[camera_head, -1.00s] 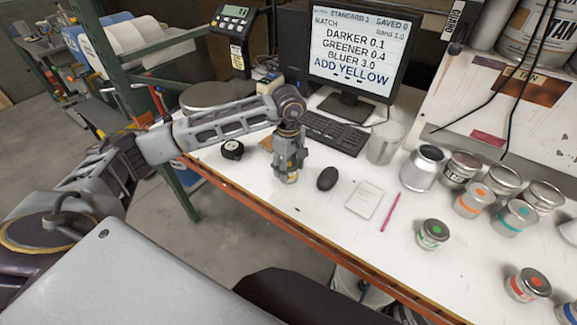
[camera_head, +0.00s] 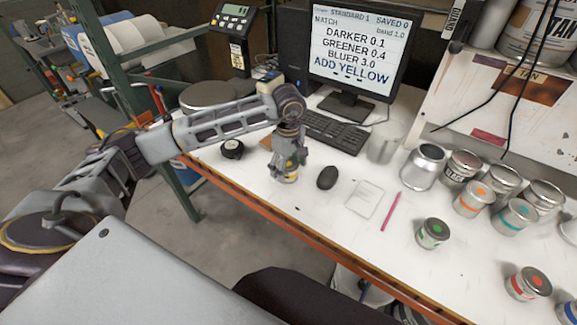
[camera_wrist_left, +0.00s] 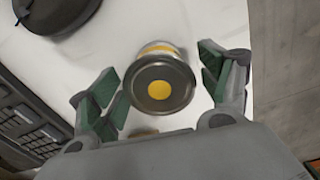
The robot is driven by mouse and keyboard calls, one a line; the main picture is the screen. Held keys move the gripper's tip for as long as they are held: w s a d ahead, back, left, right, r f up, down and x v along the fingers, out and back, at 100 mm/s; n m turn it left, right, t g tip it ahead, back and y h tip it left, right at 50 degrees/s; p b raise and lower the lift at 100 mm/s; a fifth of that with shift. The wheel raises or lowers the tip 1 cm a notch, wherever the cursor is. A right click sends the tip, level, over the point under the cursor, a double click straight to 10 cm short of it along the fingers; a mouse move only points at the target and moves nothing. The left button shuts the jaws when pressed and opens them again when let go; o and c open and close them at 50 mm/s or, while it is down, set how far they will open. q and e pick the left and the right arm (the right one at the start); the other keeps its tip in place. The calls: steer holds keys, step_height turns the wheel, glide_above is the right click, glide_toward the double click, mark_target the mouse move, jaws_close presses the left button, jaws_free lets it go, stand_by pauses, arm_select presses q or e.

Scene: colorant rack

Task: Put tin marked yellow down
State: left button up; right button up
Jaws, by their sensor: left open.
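The tin marked yellow (camera_wrist_left: 160,88) has a grey metal lid with a yellow dot and a yellow band on its side. In the left wrist view it stands on the white bench between the spread fingers, with gaps on both sides. My left gripper (camera_wrist_left: 158,98) is open around it, not gripping it. In the head view my left gripper (camera_head: 287,172) points down at the bench between the black mouse and the round black gauge, and mostly hides the tin (camera_head: 289,178). My right gripper is not in view.
A black mouse (camera_head: 327,177), a paper note (camera_head: 362,199) and a pink pen (camera_head: 390,211) lie to the right. A green-marked tin (camera_head: 432,233) and several other tins stand further right. The keyboard (camera_head: 335,131) is behind. The bench's front edge (camera_head: 290,232) is close.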

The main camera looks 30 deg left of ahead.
mark_target(289, 163)
arm_select(q)
steer(key=shift+r, duration=0.1)
step_height(289, 163, up, 12)
steer(key=b, duration=0.1)
stand_by(0.6)
stand_by(0.6)
